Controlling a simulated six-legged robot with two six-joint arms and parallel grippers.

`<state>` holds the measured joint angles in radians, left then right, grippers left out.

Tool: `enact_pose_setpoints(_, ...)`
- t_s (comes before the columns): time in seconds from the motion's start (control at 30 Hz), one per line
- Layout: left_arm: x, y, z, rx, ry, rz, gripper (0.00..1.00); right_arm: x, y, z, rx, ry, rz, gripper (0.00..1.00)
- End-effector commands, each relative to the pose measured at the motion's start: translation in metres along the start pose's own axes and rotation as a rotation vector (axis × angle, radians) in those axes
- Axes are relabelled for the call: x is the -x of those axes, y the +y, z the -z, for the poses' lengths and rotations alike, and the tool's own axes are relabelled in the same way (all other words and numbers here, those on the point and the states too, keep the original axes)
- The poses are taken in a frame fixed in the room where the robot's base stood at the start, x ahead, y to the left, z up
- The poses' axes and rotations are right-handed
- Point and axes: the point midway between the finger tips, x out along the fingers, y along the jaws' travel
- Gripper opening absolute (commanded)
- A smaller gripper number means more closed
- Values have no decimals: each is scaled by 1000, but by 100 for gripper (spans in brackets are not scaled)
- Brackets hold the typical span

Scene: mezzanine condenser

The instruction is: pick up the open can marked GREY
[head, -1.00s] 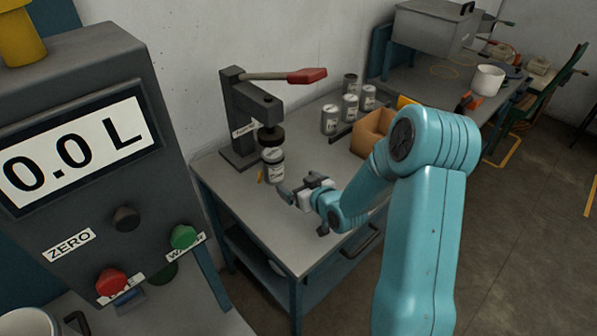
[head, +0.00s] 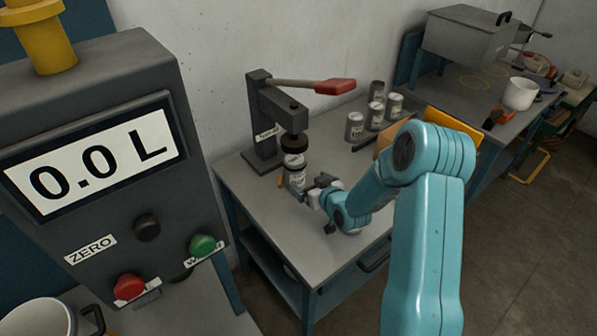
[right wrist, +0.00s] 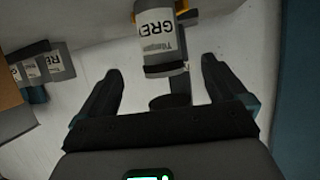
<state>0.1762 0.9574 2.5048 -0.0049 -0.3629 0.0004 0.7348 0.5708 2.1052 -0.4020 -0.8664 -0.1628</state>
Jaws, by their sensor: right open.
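My right gripper (head: 306,190) is just in front of this can, low over the bench. In the right wrist view the right gripper (right wrist: 161,70) is open, with nothing held between its fingers. My left gripper is not in view.
The lever press (head: 264,125) with its red handle (head: 335,86) rises behind the can. Several other cans (head: 375,112) and a cardboard box stand farther back right. A control box (head: 100,150) reading 0.0 L fills the left. The bench front (head: 285,235) is clear.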

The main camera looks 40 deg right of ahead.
Motion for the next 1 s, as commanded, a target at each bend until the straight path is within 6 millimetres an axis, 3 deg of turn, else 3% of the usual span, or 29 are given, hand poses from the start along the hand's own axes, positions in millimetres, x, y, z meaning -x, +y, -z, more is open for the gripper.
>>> enact_pose_setpoints(0.3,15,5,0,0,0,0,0,-66,0,2,0,0,1,99)
enact_pose_setpoints(0.5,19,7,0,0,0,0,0,-96,0,1,-1,1,1,99)
enact_pose_setpoints(0.7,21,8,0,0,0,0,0,-109,0,1,0,1,0,99)
enact_pose_setpoints(1.0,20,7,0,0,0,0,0,-111,1,1,0,0,0,99)
